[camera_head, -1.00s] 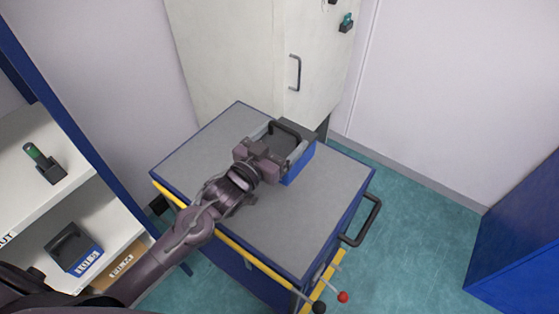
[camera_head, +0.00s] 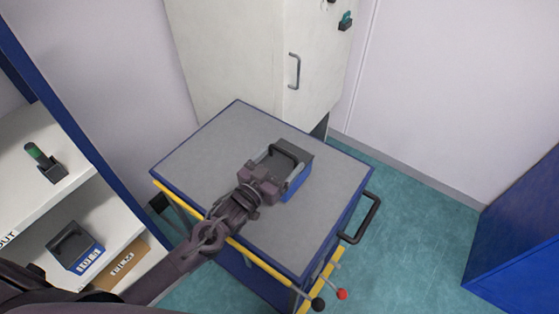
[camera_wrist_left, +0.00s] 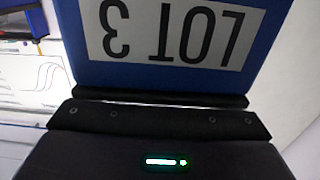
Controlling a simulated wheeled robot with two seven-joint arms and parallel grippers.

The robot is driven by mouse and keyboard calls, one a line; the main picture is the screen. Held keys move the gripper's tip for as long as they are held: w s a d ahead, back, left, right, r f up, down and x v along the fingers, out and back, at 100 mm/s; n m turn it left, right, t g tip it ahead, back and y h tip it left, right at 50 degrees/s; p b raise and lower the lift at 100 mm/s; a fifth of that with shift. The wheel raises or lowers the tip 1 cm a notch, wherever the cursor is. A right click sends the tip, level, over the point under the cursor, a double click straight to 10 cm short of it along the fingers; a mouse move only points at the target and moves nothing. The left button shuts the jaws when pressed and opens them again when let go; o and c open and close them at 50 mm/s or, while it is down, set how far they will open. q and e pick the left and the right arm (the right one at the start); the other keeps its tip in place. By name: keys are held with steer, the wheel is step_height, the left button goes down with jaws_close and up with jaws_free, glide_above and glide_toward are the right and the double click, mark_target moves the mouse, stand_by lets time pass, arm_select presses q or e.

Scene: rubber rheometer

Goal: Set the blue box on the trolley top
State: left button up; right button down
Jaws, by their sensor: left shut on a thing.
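The blue box (camera_head: 297,187) has a blue side, a dark top and a dark handle. It is over the middle of the grey trolley top (camera_head: 245,135); I cannot tell whether its base touches the surface. My left gripper (camera_head: 277,170) is shut on the box from its near side and hides part of it. In the left wrist view the box (camera_wrist_left: 270,20) fills the upper part, with an upside-down "LOT 3" label, beyond the dark gripper (camera_wrist_left: 165,118). My right gripper is not in view.
A white cabinet (camera_head: 235,60) stands behind the trolley. A shelf unit at left holds a dark bin with a blue label (camera_head: 75,246) and a green-topped item (camera_head: 45,163). A dark handle (camera_head: 362,218) juts from the trolley's right side. A blue cabinet (camera_head: 520,240) is at right.

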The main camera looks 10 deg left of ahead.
arm_select(q)
steer(key=shift+f, duration=0.25)
steer(key=shift+f+b, duration=0.1)
steer(key=shift+b, duration=0.2)
steer(key=shift+s+f, duration=0.15)
steer(key=shift+s, duration=0.05)
steer(key=o, duration=1.7)
steer(key=shift+f, duration=0.25)
steer(key=shift+o, duration=1)
steer(key=shift+s+f, duration=0.1)
steer(key=shift+s, duration=0.05)
steer(key=shift+d, duration=0.1)
steer(key=shift+r+p, duration=0.35)
steer(key=shift+r, duration=0.15)
steer(key=b+v, duration=0.2)
steer(key=v, duration=0.9)
steer(key=shift+s+a+r, duration=0.15)
steer(key=shift+a+r, duration=0.15)
